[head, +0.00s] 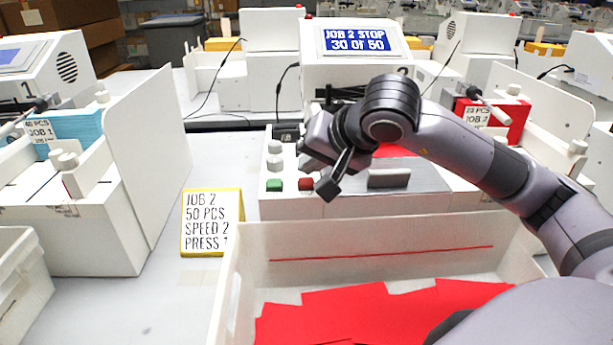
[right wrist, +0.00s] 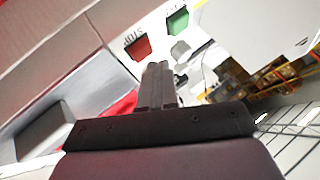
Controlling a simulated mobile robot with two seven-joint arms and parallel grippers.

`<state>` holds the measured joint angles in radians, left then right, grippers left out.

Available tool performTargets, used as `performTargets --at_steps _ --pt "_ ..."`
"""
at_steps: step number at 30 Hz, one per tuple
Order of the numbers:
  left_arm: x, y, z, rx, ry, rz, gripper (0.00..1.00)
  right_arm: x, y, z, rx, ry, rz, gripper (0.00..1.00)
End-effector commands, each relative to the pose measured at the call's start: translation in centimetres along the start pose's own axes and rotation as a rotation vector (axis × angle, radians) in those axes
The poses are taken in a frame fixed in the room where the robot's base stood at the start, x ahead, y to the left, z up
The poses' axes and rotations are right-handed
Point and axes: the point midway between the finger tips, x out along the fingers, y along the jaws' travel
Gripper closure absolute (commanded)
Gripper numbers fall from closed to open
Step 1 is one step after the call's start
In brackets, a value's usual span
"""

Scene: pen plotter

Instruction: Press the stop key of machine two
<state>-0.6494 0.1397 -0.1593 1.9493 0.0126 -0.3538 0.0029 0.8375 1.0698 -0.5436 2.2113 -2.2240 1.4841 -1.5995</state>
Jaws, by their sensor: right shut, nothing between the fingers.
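Machine two stands in the middle of the head view; its screen (head: 360,40) reads "JOB 2 STOP 30 OF 50". Its red stop key (head: 306,184) sits on the white front panel, just right of the green key (head: 274,185). In the right wrist view the red key (right wrist: 139,47), labelled STOP, and the green key (right wrist: 178,22) both show clear. My right gripper (head: 326,188) is shut and empty, pointing down just right of the stop key. Its fingertips also show in the wrist view (right wrist: 158,70), close to the red key; I cannot tell the exact gap. My left gripper is out of view.
A white bin (head: 380,232) with red sheets stands in front of the machine. A yellow-edged card (head: 212,222) reads "JOB 2, 50 PCS, SPEED 2". Machine one's white side panel (head: 155,150) stands at the left.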

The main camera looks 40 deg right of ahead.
Motion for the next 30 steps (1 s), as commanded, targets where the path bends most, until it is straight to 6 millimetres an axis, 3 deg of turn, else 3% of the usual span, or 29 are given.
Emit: performTargets --at_steps 11,30 --pt "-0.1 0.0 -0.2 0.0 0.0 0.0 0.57 -0.2 -0.2 -0.2 0.0 0.001 -0.001 1.0" --pt "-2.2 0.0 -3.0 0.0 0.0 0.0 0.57 -3.6 -2.6 -2.7 0.0 0.0 0.0 1.0"
